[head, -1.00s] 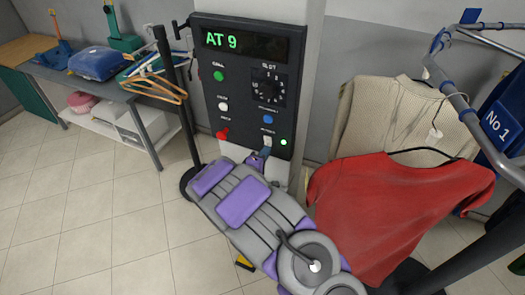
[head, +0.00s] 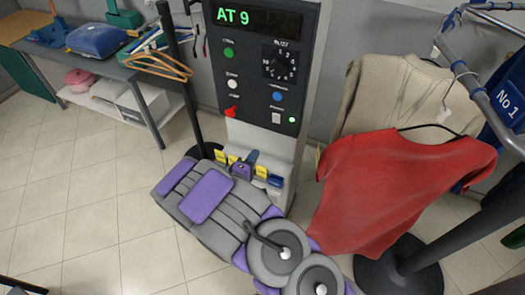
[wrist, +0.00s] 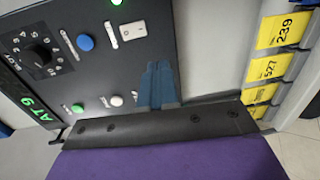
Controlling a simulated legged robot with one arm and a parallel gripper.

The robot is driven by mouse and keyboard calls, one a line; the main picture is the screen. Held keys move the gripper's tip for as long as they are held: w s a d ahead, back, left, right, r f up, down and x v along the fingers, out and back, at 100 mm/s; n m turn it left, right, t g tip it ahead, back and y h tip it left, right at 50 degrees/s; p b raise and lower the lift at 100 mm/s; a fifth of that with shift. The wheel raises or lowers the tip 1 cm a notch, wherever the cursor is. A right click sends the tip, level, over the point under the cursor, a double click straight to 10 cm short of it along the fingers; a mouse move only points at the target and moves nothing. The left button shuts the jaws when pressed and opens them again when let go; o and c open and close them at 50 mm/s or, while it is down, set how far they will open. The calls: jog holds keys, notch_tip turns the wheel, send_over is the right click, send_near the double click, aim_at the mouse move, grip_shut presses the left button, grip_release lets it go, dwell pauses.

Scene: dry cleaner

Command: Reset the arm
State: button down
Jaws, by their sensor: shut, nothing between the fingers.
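My gripper (head: 250,159) is at the far end of my grey and purple arm, below the control panel (head: 257,62) in the head view. Its blue fingers (wrist: 158,84) show in the wrist view, together and with nothing between them. They point toward the panel face, near the white rocker switch (wrist: 133,30). In the head view that switch (head: 276,118) is above the gripper and apart from it. The panel display (head: 235,15) reads "AT 9".
Yellow number tags (head: 237,168) sit behind my gripper. A red shirt (head: 383,185) and a beige knit (head: 400,105) hang close at the right on a rail. A table (head: 123,82) stands at the left. The tiled floor (head: 90,215) at left is open.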

jog(key=d+r+m+g+y+b, duration=0.2)
jog(key=d+r+m+g+y, duration=0.2)
jog(key=r+m+g+y, duration=0.25)
jog(key=s+d+r+m+g+y, duration=0.1)
jog(key=s+r+m+g, duration=0.3)
jog(key=s, duration=0.8)
jog(key=s+d+r+m+g, duration=0.1)
jog(key=s+d+r+g, duration=0.1)
jog(key=s+d, duration=0.3)
jog(key=s+d+r+m+g+h+b, duration=0.1)
jog(key=s+d, duration=0.4)
jog(key=s, duration=0.8)
jog(key=s+d+r+m+g, duration=0.1)
jog(key=s+d+r+g, duration=0.3)
jog(key=s, duration=0.5)
jog(key=shift+s+d+h+b, duration=0.25)
jog(key=shift+d+h+b, duration=0.1)
jog(key=shift+d, duration=0.5)
